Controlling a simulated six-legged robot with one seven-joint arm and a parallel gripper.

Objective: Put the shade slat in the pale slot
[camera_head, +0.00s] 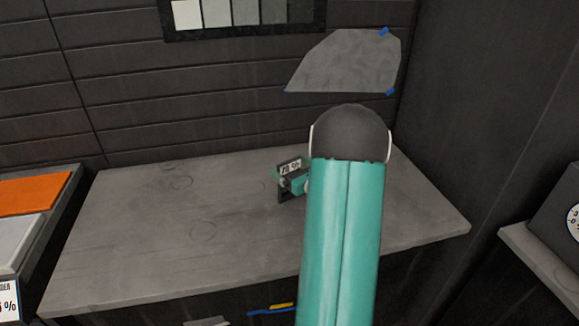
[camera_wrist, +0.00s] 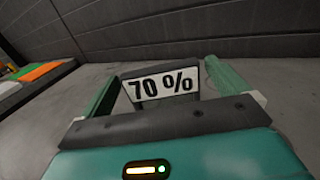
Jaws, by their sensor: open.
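A small dark piece with a white "70 %" label (camera_head: 290,167), which looks like the shade slat, stands on the grey worktop. In the wrist view the label (camera_wrist: 163,86) is between the two teal fingers of my gripper (camera_wrist: 164,84). The fingers are apart, one on each side of it; I cannot tell whether either touches it. In the head view my gripper (camera_head: 286,181) is at the piece, partly hidden behind my arm. A pale panel (camera_head: 22,243), possibly the pale slot, lies at the left edge, in front of an orange one.
The orange panel (camera_head: 32,195) also shows in the wrist view (camera_wrist: 38,72). The worktop (camera_head: 150,240) is mostly bare. A dark wall rises behind it, with a shade chart (camera_head: 245,12) and a taped film sheet (camera_head: 350,62). A dark device (camera_head: 560,220) stands at right.

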